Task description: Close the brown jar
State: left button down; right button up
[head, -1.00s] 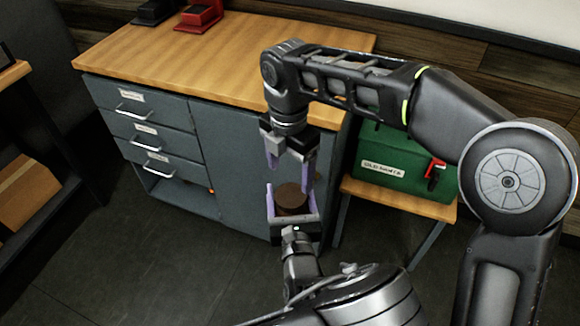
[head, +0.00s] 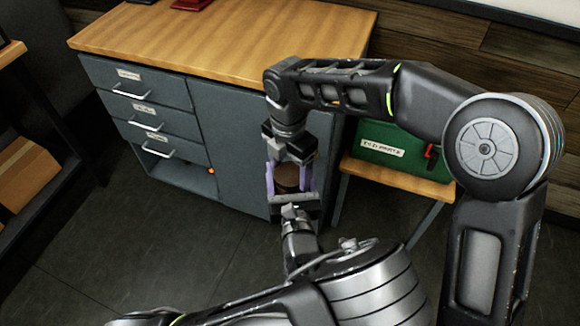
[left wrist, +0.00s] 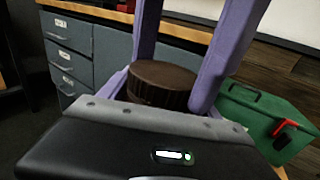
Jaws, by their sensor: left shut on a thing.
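The brown jar (head: 288,178) shows as a round dark-brown top with ribbed sides; it is upright, and its lower part is hidden in both views. My left gripper (head: 291,193), coming up from below in the head view, is shut on it. In the left wrist view the brown top (left wrist: 160,80) sits just beyond my left palm. My right gripper (head: 290,168) points down from above. Its two purple fingers (left wrist: 188,70) stand apart on either side of the brown top, very close to it. I cannot tell whether they touch it.
A grey cabinet with drawers (head: 145,80) and a wooden top (head: 210,40) stands behind the grippers. A green toolbox (head: 393,145) sits on a low wooden stand (head: 388,180) to the right. The floor (head: 170,250) is clear at lower left.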

jog(key=c, duration=1.1)
jog(key=o, duration=1.5)
jog(key=shift+r, duration=0.1)
jog(key=shift+r, duration=2.2)
jog(key=o, duration=0.3)
jog(key=shift+r, duration=0.15)
